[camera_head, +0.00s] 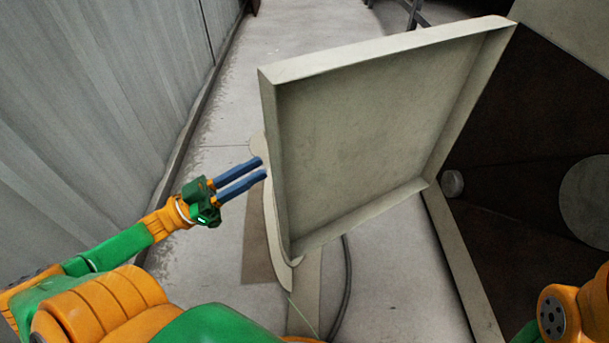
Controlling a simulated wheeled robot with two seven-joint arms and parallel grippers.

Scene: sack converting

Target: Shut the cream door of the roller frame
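The cream door (360,125) stands wide open in the middle of the view, its hollow inner side with raised rims facing me. Its right edge meets the roller frame (462,260), whose dark interior shows at the right. My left gripper (262,168) is just left of the door's free left edge, with its two blue fingers parallel and a narrow gap between them. Nothing shows between the fingers. I cannot tell whether the fingertips touch the door edge. My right gripper is out of view; only a part of the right arm shows at the lower right corner.
A grey corrugated wall (90,110) runs along the left, close to my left arm. A dark cable (346,285) lies on the concrete floor below the door. A round grey disc (588,203) and a small knob (452,183) show at the frame's dark opening.

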